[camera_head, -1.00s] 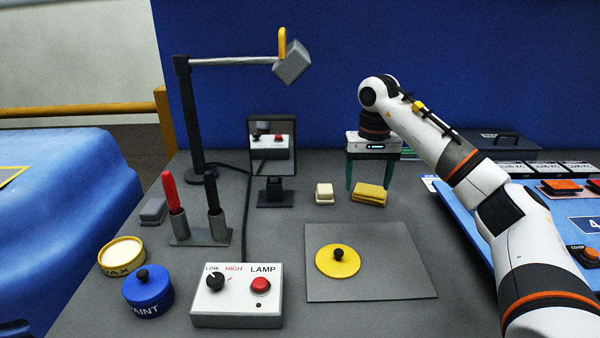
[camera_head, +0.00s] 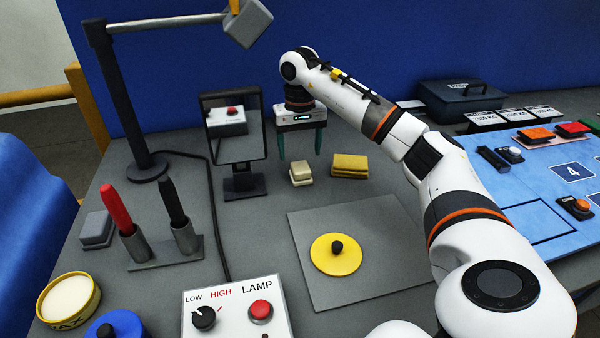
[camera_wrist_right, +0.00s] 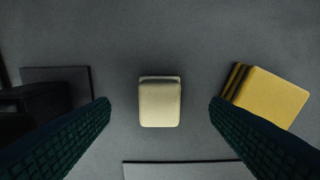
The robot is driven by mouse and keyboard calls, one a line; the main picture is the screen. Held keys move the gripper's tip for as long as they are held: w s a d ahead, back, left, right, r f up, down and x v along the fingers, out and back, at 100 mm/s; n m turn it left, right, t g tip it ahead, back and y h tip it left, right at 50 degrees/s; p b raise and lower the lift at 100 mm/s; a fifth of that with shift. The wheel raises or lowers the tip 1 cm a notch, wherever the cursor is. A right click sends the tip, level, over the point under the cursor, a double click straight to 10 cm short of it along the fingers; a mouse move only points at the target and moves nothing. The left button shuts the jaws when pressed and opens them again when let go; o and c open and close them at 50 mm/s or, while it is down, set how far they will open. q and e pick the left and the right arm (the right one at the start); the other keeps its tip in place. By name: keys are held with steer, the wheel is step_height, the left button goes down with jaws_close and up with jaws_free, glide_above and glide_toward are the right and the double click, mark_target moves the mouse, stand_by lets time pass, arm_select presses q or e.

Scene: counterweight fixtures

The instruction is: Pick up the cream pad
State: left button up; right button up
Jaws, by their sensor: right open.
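The cream pad (camera_head: 301,173) is a small pale block on the grey table, left of the yellow folded cloth. In the right wrist view the cream pad (camera_wrist_right: 160,102) lies in the middle, between the two dark green fingers and apart from both. My right gripper (camera_head: 300,158) is open and empty, with its fingertips above and just behind the pad in the head view. The right gripper's fingers (camera_wrist_right: 160,103) also show spread wide in the right wrist view. My left gripper is not in view.
The yellow cloth (camera_head: 350,165) lies close to the pad's right. A mirror on a stand (camera_head: 238,135) is at its left. A grey mat (camera_head: 385,260) with a yellow lidded disc (camera_head: 335,262) lies in front. The lamp control box (camera_head: 235,308) and marker holder (camera_head: 165,250) stand front left.

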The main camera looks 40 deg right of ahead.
mark_target(301, 166)
steer(key=shift+s+a+f, duration=0.15)
steer(key=shift+s+f, duration=0.05)
steer(key=shift+f, duration=1.25)
steer(key=shift+s+a+f, duration=0.1)
steer(key=shift+s+f, duration=0.05)
steer(key=shift+f, duration=1.3)
steer(key=c, duration=1.1)
